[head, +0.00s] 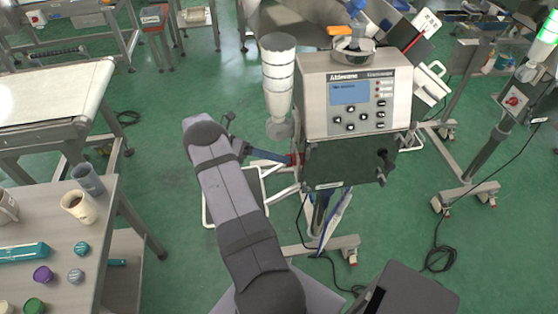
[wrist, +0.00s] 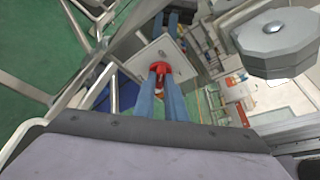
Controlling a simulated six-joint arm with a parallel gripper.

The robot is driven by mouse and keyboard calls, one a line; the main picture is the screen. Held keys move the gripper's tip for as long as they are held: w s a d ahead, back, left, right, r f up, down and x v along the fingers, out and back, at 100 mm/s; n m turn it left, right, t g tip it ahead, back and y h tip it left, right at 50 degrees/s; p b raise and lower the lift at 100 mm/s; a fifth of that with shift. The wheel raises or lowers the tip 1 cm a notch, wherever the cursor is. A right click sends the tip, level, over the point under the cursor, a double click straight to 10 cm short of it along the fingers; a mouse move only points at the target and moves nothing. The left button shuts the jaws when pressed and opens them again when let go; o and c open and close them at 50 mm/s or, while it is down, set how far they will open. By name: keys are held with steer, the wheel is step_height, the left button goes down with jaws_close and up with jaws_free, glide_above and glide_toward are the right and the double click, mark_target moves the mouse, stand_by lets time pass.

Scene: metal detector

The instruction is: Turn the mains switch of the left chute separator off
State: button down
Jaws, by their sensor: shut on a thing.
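The left chute separator (head: 345,95) stands in the middle of the head view, with a grey control panel and a blue display. Its red mains switch (wrist: 159,67) sits on a pale side plate in the wrist view, and a small part of it shows in the head view (head: 296,158). My gripper (head: 288,158) reaches the separator's left side. In the wrist view, the blue fingers of my gripper (wrist: 160,84) are on either side of the red switch handle, shut on it. The fingers partly hide the handle, and I cannot tell its exact setting.
A second machine with a red switch (head: 513,100) and a green lamp stands at the right. A table (head: 100,240) with cups and coloured caps is at the left. Green floor lies open between.

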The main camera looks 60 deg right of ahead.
stand_by(0.5)
steer(key=c, duration=1.8)
jaws_free()
steer(key=shift+w, duration=0.1)
steer(key=b+v, duration=0.2)
steer(key=v, duration=0.5)
steer(key=shift+b, duration=0.35)
steer(key=shift+w, duration=0.1)
